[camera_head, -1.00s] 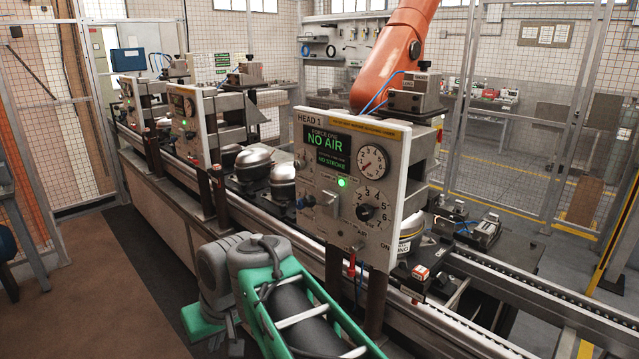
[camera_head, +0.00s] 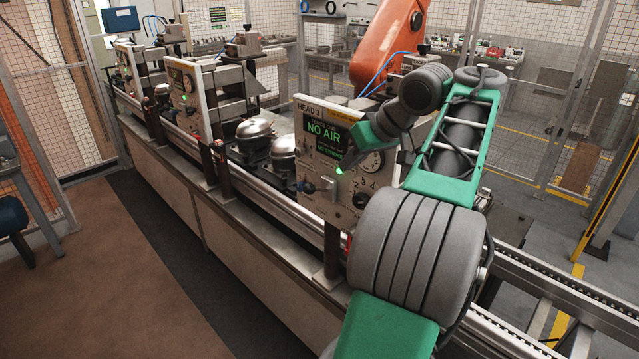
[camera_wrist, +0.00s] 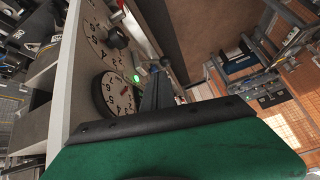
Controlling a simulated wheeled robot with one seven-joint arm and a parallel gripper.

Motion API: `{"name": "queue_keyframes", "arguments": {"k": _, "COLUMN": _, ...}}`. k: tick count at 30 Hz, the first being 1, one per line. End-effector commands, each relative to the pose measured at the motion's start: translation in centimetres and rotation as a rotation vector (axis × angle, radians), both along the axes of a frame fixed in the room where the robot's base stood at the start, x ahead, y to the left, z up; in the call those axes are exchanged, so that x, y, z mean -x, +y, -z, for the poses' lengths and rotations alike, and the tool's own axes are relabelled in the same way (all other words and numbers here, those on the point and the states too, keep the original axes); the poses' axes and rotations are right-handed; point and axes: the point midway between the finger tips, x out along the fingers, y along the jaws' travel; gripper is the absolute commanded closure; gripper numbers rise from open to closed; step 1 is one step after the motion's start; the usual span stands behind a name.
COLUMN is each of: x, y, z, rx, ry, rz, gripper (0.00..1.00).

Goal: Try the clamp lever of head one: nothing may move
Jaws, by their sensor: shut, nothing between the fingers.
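The head one panel (camera_head: 309,150) stands over the line, its sign reading NO AIR and a green lamp (camera_head: 339,171) lit. A pale metal lever (camera_head: 329,187) juts from the panel below the lamp; I cannot tell for certain whether it is the clamp lever. My gripper (camera_head: 346,164) is shut and empty close in front of the panel, by the lamp and above that lever. In the wrist view my dark fingers (camera_wrist: 157,84) point along the panel face beside the dial (camera_wrist: 118,92). Whether they touch anything is unclear. My arm hides the panel's right side.
Domed compressors (camera_head: 255,132) sit on the line left of the panel, with more heads (camera_head: 186,95) farther off. An orange robot arm (camera_head: 385,50) stands behind. The conveyor rail (camera_head: 560,290) runs to the lower right.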

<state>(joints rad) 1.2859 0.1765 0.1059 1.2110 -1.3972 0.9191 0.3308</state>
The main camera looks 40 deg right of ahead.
Motion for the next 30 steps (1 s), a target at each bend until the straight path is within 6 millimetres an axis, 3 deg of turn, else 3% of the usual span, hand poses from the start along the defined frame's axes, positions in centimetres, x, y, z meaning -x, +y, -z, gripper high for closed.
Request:
{"name": "queue_keyframes", "arguments": {"k": 14, "x": -6.2, "y": 0.3, "z": 7.8, "rx": -0.003, "ry": 0.001, "rz": -0.003, "gripper": 1.0}}
{"name": "queue_keyframes", "arguments": {"k": 21, "x": -8.8, "y": 0.7, "z": 9.3, "rx": -0.002, "ry": 0.001, "rz": -0.001, "gripper": 1.0}}
{"name": "queue_keyframes", "arguments": {"k": 30, "x": -9.0, "y": 0.7, "z": 9.5, "rx": -0.001, "ry": 0.0, "rz": -0.001, "gripper": 1.0}}
